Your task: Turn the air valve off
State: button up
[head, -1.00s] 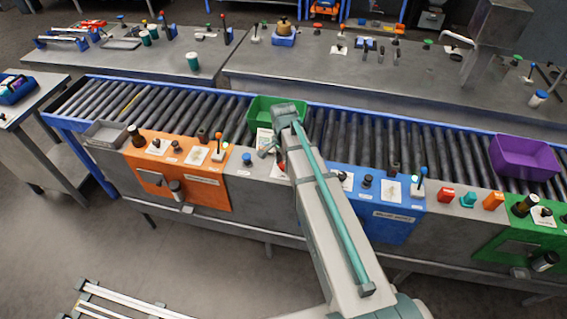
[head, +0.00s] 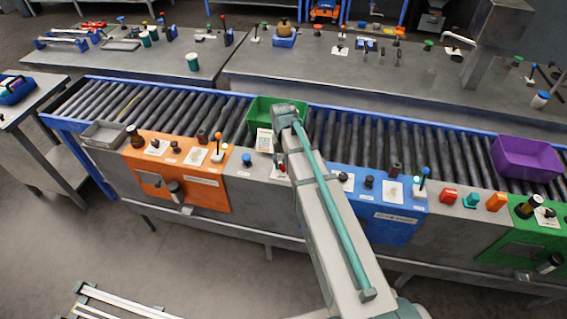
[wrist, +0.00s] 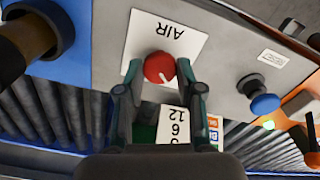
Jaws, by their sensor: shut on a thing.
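The air valve is a round red knob (wrist: 159,68) with a white pointer mark, on a white plate (wrist: 137,48) lettered AIR, seen upside down in the wrist view. The mark runs slantwise from the knob's middle toward the lower right. My gripper (wrist: 160,85) has its two fingers on either side of the knob and is shut on it. In the head view my arm's end (head: 285,112) hides the knob and the fingers.
A blue knob (wrist: 264,103) stands beside the plate, with a small label near it. A large dark knob (wrist: 30,38) is on the blue panel. A green bin (head: 262,106) and a purple bin (head: 527,160) sit on the roller conveyor.

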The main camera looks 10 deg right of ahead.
jog(key=shift+n, duration=1.2)
jog(key=o, duration=1.1)
jog(key=shift+o, duration=0.2)
jog(key=shift+r, duration=0.15)
notch_tip(320, 180, up, 12)
jog(key=shift+f+n, duration=0.2)
jog(key=shift+n, duration=0.1)
